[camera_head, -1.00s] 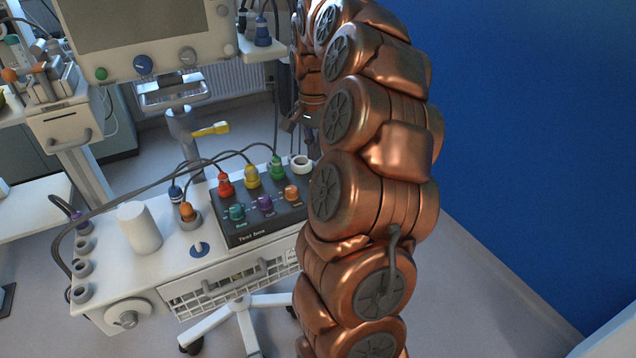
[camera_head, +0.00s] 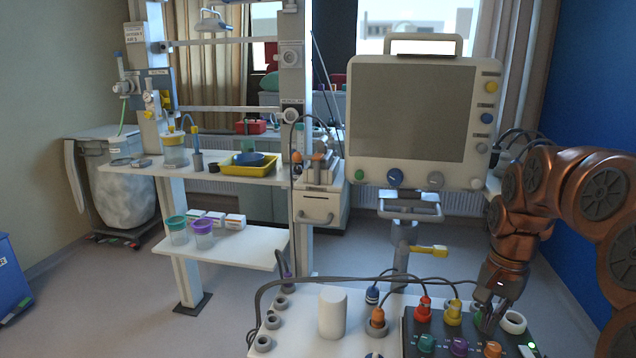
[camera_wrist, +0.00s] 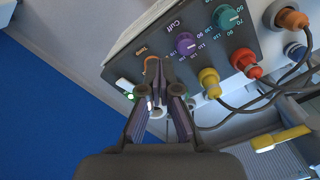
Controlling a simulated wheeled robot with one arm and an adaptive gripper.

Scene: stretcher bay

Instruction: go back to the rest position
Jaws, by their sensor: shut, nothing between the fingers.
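My copper-coloured arm comes in from the right in the head view. My gripper (camera_head: 487,322) hangs over the right part of the black test box (camera_head: 413,322), beside the yellow plug. In the wrist view my gripper (camera_wrist: 166,72) has its dark fingers together with nothing between them. The fingers cover part of the box (camera_wrist: 205,18) near its orange knob. Whether the fingertips touch the box or the green plug behind them cannot be told.
Red (camera_head: 422,309) and yellow (camera_head: 453,313) plugs with dark cables stand in the box. A white tape roll (camera_head: 513,322) lies right of my gripper. A white cylinder (camera_head: 332,312) stands left. The monitor (camera_head: 412,110) rises behind. Floor (camera_head: 110,300) at left is clear.

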